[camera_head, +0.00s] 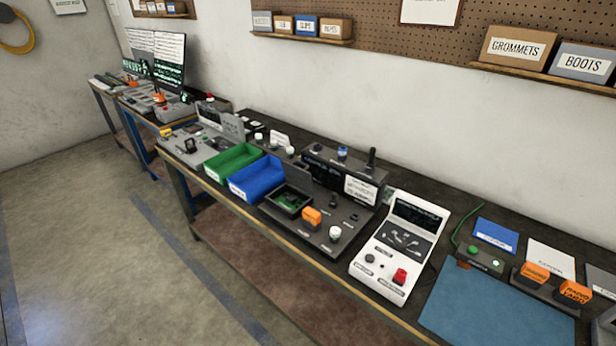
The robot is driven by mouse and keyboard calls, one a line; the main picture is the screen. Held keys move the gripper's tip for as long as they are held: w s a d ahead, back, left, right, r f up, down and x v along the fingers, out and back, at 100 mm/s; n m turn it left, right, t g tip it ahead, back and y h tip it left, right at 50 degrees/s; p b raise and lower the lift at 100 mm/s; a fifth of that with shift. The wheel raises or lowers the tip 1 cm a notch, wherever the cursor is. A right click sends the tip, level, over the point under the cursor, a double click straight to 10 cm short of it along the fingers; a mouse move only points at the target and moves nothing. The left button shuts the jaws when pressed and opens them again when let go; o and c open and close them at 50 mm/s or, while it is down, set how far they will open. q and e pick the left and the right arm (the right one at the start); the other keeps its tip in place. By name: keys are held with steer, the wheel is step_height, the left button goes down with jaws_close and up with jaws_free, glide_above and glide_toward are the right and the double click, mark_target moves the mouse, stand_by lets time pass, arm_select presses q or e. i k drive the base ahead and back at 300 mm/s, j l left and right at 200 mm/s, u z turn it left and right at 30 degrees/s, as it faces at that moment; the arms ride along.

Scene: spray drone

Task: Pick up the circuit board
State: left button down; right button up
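A small green board (289,201), which looks like the circuit board, lies inside a dark open-topped box (273,210) on the long workbench. The box is part of a dark console, just right of a blue bin. The board is small in view and its details are hard to tell. Neither of my grippers shows in the head view, so nothing can be told of their fingers.
A green bin (232,164) and a blue bin (256,180) stand left of the board. An orange block (312,216) and a white knob (335,233) are to its right, then a white device (398,244) and a blue mat (490,308). The floor (110,260) before the bench is clear.

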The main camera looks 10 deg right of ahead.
mark_target(290, 201)
steer(key=i+j+z, duration=0.15)
steer(key=z, duration=0.3)
steer(key=i+j+z, duration=0.1)
steer(key=j+z, duration=0.35)
steer(key=i+j+z, duration=0.1)
steer(key=z, duration=0.35)
steer(key=j+z, duration=0.15)
steer(key=j, duration=0.85)
steer(key=j+z, duration=0.1)
steer(key=j, duration=0.95)
steer(key=j+z, duration=0.15)
steer(key=j, duration=0.85)
steer(key=j+z, duration=0.15)
steer(key=j, duration=0.85)
